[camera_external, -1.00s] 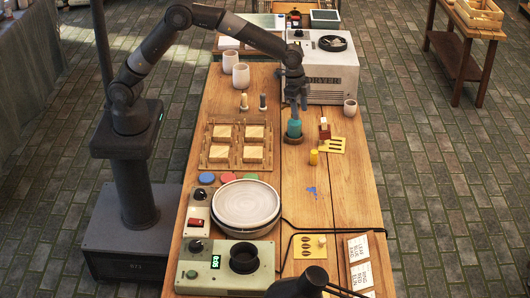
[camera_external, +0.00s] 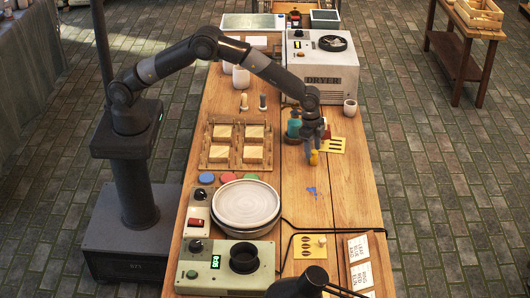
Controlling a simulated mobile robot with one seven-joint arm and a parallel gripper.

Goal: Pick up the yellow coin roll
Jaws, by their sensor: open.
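The yellow coin roll (camera_external: 314,158) stands on the wooden table, right of its middle. It is a small upright cylinder, and its top is partly hidden by my fingers. My gripper (camera_external: 312,150) points down over it, with the fingers at or just around its upper part. The gripper is open. Whether the fingers touch the roll is too small to tell.
A teal jar (camera_external: 294,128) stands just left of my gripper. A yellow stencil card (camera_external: 332,146) lies just right. The dryer (camera_external: 325,75) stands behind.

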